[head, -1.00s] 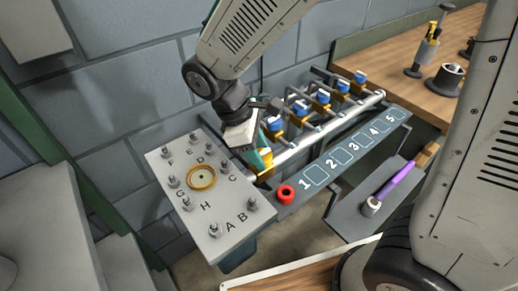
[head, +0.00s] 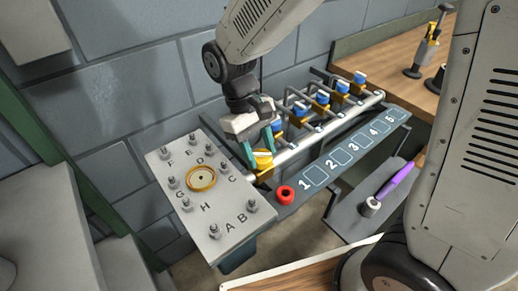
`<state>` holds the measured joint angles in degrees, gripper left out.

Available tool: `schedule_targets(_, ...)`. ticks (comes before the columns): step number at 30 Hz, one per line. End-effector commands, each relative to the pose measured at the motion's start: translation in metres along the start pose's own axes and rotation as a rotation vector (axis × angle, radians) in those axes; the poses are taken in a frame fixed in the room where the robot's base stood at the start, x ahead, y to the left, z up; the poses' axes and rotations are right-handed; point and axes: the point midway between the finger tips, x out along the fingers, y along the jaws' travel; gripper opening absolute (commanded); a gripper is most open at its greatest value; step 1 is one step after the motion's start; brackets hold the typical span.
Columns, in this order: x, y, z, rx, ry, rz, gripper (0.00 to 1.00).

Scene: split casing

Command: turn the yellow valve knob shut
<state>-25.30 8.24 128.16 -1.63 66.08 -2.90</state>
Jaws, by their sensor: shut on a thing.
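The yellow valve knob (head: 264,162) sits at the near left end of the pipe rack, above the number 1 end of the strip. My gripper (head: 262,157) points down over it, with one teal finger on each side. The gripper is shut on the knob, and the fingers hide part of it. The knob's exact turn angle cannot be told from this view.
A grey plate (head: 222,228) with lettered studs and a brass ring (head: 201,179) stands left of the knob. Several blue-topped valves (head: 322,97) line the pipe. A purple-handled tool (head: 397,181) rests on a lower shelf.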

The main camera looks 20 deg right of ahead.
Motion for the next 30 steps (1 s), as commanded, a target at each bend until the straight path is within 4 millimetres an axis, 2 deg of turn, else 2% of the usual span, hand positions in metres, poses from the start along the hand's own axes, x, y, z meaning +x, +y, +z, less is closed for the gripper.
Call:
schedule_targets(18, 0.0003, 0.0038, 0.0009, 0.535, 0.001, -0.223, 0.21)
schedule_targets(30, 0.0007, 0.0047, 0.0019, 0.772, 0.001, -0.321, 0.21)
